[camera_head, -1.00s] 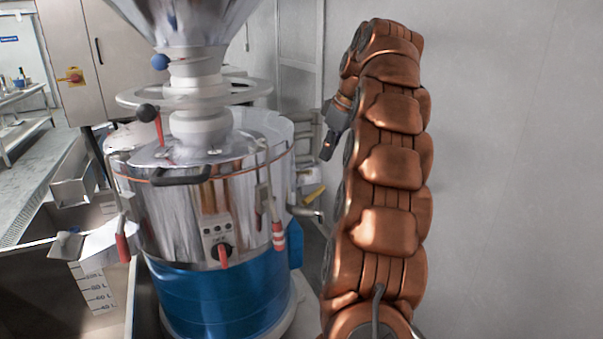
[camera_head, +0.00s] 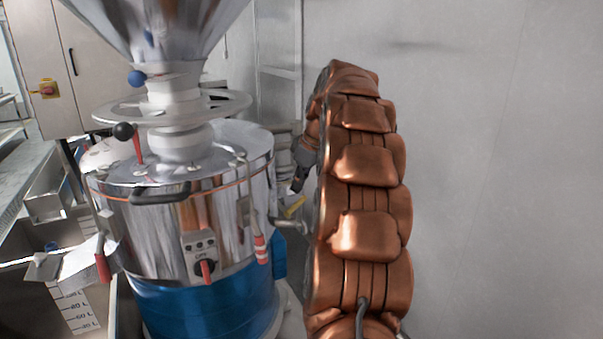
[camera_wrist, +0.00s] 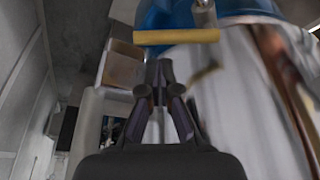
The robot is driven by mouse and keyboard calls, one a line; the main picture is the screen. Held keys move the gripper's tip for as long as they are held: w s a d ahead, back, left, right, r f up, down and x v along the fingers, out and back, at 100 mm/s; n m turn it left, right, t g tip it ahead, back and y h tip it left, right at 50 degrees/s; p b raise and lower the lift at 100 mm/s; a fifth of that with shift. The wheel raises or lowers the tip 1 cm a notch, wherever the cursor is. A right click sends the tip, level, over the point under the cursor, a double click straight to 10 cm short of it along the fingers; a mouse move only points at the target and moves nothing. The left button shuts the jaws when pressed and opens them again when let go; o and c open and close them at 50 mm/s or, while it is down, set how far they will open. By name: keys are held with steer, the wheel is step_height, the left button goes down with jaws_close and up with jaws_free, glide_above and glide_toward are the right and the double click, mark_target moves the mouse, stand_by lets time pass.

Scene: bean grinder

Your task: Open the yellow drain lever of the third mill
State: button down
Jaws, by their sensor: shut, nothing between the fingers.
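The mill (camera_head: 195,215) is a steel drum on a blue base, below a metal hopper, at left in the head view. Its yellow drain lever (camera_head: 294,207) shows small on the right side by a metal spout (camera_head: 288,224). In the wrist view the lever is a yellow bar (camera_wrist: 176,36) lying across the picture, just past my fingertips. My gripper (camera_head: 295,190) is at the mill's right side, pointing down just above the lever in the head view. In the wrist view my gripper (camera_wrist: 160,68) is shut and empty, with a small gap to the lever.
A bare wall stands close on the right of my arm. Red-handled clamps (camera_head: 261,248) and a control box (camera_head: 202,258) are on the mill's front. A sink with a marked container (camera_head: 75,308) is at left. A brown box-like thing (camera_wrist: 121,66) is left of my fingers.

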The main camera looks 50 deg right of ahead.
steer(key=shift+p+x, duration=0.3)
steer(key=shift+x, duration=1.15)
steer(key=shift+a, duration=0.1)
